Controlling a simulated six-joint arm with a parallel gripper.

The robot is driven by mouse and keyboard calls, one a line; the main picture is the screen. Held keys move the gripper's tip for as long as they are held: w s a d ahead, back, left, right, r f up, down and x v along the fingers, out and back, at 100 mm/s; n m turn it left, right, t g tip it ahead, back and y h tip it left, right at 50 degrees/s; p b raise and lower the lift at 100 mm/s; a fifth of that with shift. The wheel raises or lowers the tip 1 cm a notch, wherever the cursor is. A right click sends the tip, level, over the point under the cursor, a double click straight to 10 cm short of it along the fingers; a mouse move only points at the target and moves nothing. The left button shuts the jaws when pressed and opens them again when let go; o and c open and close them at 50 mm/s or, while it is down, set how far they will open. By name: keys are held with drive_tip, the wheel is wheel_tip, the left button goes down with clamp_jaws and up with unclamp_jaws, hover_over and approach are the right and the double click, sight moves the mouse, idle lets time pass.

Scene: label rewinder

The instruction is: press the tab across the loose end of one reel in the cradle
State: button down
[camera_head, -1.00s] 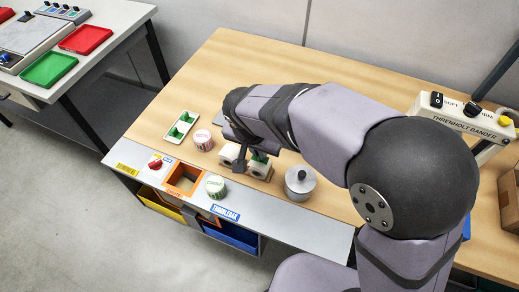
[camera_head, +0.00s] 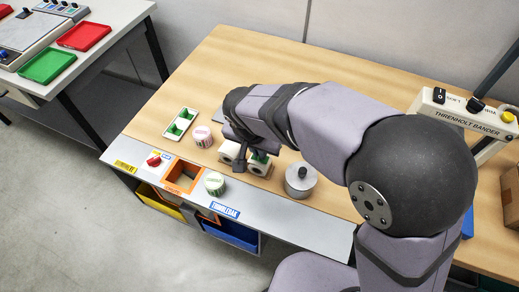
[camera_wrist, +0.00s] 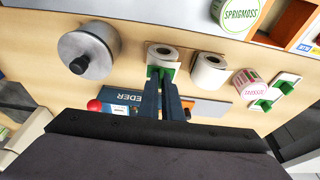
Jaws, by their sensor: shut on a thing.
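Two white reels sit side by side in the cradle, the left one (camera_head: 228,150) and the right one (camera_head: 259,166). In the wrist view they are swapped: the right-hand reel of the head view (camera_wrist: 160,52) is straight ahead of my gripper (camera_wrist: 164,80), and the other reel (camera_wrist: 209,70) is beside it. My gripper is shut on a green tab (camera_wrist: 152,71) that is at the near side of that reel. The fingers partly hide the tab, and I cannot tell whether it is pressed flat.
A white holder (camera_head: 181,123) with green tabs and a pink-labelled reel (camera_head: 203,136) stand left of the cradle. A grey lidded metal cylinder (camera_head: 300,181) stands close on the right. A green-labelled reel (camera_head: 215,184) and an orange-framed opening (camera_head: 182,176) are in front.

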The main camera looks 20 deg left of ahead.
drive_tip(key=shift+f, duration=0.2)
idle(0.3)
drive_tip(key=c, duration=1.9)
unclamp_jaws()
drive_tip(key=shift+o, duration=0.2)
drive_tip(key=b+v, duration=0.1)
drive_tip(key=v, duration=0.6)
drive_tip(key=shift+r+b, duration=0.2)
drive_tip(key=shift+b, duration=0.1)
drive_tip(key=shift+s, duration=0.1)
